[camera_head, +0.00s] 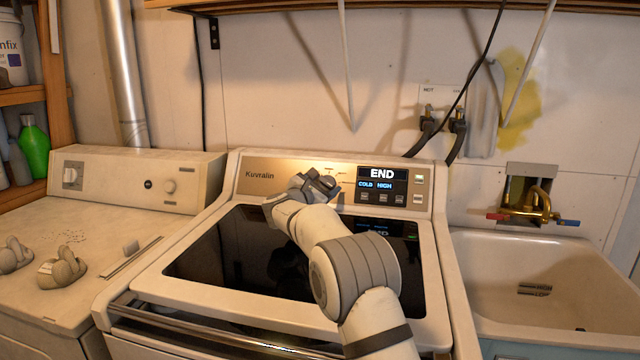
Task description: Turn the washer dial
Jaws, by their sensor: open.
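The washer (210,222) is the white top-loading machine in the middle, with its dark glass lid closed. Its tan control panel (262,187) carries the name Kuvralin. The display (382,180) reads END, COLD and HIGH. My gripper (326,179) is in front of the panel, just left of the display, with its jaws toward the panel. It is open. The washer dial cannot be made out; my gripper covers that part of the panel. Whether the jaws touch or surround a dial cannot be told.
A second white machine (120,205) with knobs stands at the left, with grey objects (62,269) on top. A utility sink (500,262) with a brass faucet (530,208) is at the right. Shelf brackets and hoses are on the wall above.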

